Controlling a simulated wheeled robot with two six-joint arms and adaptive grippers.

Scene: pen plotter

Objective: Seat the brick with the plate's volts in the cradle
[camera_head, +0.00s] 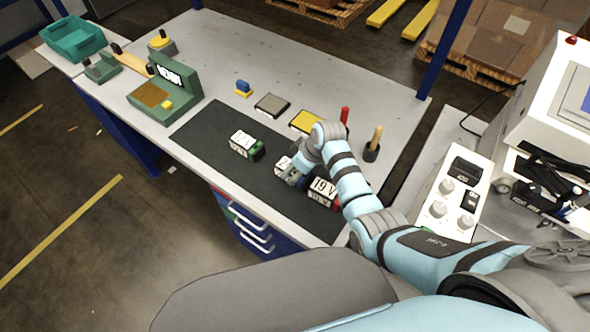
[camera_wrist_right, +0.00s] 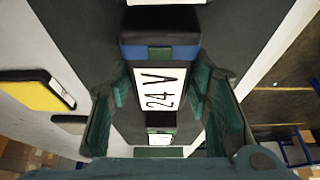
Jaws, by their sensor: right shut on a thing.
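My right gripper (camera_head: 297,178) is over the dark mat, shut on the middle brick (camera_head: 283,163). In the right wrist view, the gripper's fingers (camera_wrist_right: 165,115) flank this brick (camera_wrist_right: 160,88), which has a dark body, a blue band and a white label that seems to read 24 V. Whether it touches the mat I cannot tell. A brick marked 19 V (camera_head: 322,187) is on the mat to its right, and a green-ended brick (camera_head: 243,143) to its left. A green stand with a tan bed (camera_head: 185,82), perhaps the cradle, is at the left. Its sign is too small to read surely.
Behind the dark mat (camera_head: 215,120) lie a grey pad (camera_head: 271,104) and a yellow pad (camera_head: 305,120). A red upright handle (camera_head: 345,115) and a wooden-handled tool (camera_head: 374,143) stand to the right. A teal bin (camera_head: 74,38) is far left. A control box (camera_head: 455,200) is at right.

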